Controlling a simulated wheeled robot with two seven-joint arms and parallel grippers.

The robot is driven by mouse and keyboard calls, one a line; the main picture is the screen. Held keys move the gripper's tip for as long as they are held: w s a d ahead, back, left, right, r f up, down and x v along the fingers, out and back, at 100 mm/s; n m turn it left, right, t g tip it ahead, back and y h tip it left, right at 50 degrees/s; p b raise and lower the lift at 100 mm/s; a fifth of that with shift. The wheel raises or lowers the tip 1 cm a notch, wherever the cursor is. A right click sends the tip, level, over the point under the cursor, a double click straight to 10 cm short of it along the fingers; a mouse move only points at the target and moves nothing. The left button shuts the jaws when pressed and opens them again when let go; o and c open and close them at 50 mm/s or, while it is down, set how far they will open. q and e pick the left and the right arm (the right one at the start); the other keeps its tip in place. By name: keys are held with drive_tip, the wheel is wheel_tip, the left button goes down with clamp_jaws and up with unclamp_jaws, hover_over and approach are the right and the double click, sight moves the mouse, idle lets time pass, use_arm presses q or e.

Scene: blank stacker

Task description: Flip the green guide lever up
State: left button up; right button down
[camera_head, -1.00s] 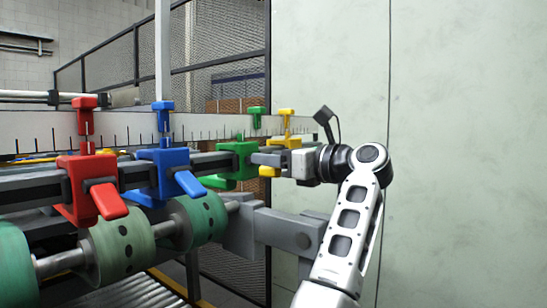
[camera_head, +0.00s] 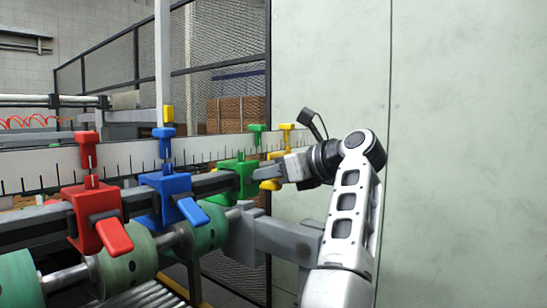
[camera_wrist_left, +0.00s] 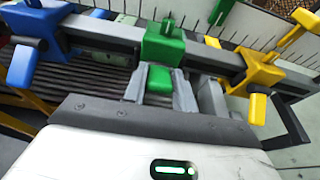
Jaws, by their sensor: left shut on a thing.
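The green guide block (camera_head: 238,178) sits on the grey rail, between the blue guide (camera_head: 165,190) and the yellow guide (camera_head: 272,184). In the left wrist view the green block (camera_wrist_left: 163,44) is at top middle, with its green lever (camera_wrist_left: 160,80) below it, pointing toward my gripper. My left gripper (camera_head: 268,172) is at the green guide. In the wrist view its fingers (camera_wrist_left: 160,92) are on both sides of the lever, shut on it. In the head view the fingers hide the lever. My right gripper is not in view.
The red guide (camera_head: 95,212) stands further left, its lever hanging down, as does the blue one's. The yellow guide (camera_wrist_left: 262,70) is close to my gripper's right in the wrist view. Green rollers (camera_head: 205,230) lie below the rail. A pale wall is at right.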

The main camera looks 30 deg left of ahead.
use_arm(q)
drive_tip(key=shift+a+r+h+p, duration=0.15)
drive_tip(key=shift+r+h+p, duration=0.35)
drive_tip(key=shift+h+p, duration=0.15)
drive_tip(key=shift+o, duration=0.2)
drive_tip(key=shift+f, duration=0.15)
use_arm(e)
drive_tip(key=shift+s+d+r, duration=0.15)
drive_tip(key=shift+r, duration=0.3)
use_arm(q)
drive_tip(key=shift+c, duration=0.2)
drive_tip(key=o, duration=1)
drive_tip(key=b+v, duration=0.5)
drive_tip(key=v, duration=1)
drive_tip(key=shift+d+r+b, duration=0.3)
drive_tip(key=shift+d+b, duration=0.05)
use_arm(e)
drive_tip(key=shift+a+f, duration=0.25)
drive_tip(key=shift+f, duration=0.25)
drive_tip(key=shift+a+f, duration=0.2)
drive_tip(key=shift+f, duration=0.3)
